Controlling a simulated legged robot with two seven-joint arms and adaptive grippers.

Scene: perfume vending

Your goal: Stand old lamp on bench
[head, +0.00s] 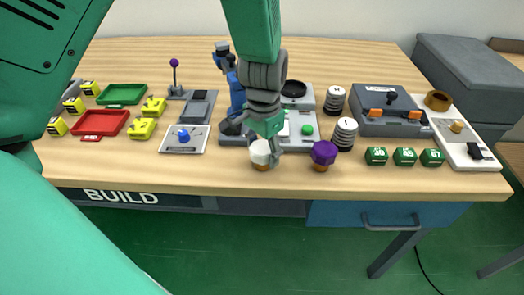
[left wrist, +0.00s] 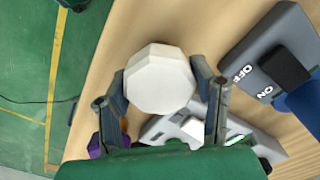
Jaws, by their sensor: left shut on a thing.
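A white faceted lamp (head: 261,153) with a brown base is near the front edge of the bench (head: 220,180), upright. It also shows in the left wrist view (left wrist: 160,78), between the fingers. My left gripper (head: 268,140) is shut on the white lamp from above. Whether the lamp's base touches the bench top is hard to tell. A purple lamp (head: 324,153) with a brown base stands on the bench just to the right. My right gripper is in neither view.
A grey panel with a green button (head: 307,129) lies right behind the gripper. Black-and-white ribbed cylinders (head: 344,133), green numbered blocks (head: 405,157) and a grey box (head: 389,107) are to the right. A small panel with a blue knob (head: 184,136) and a red tray (head: 100,122) are to the left.

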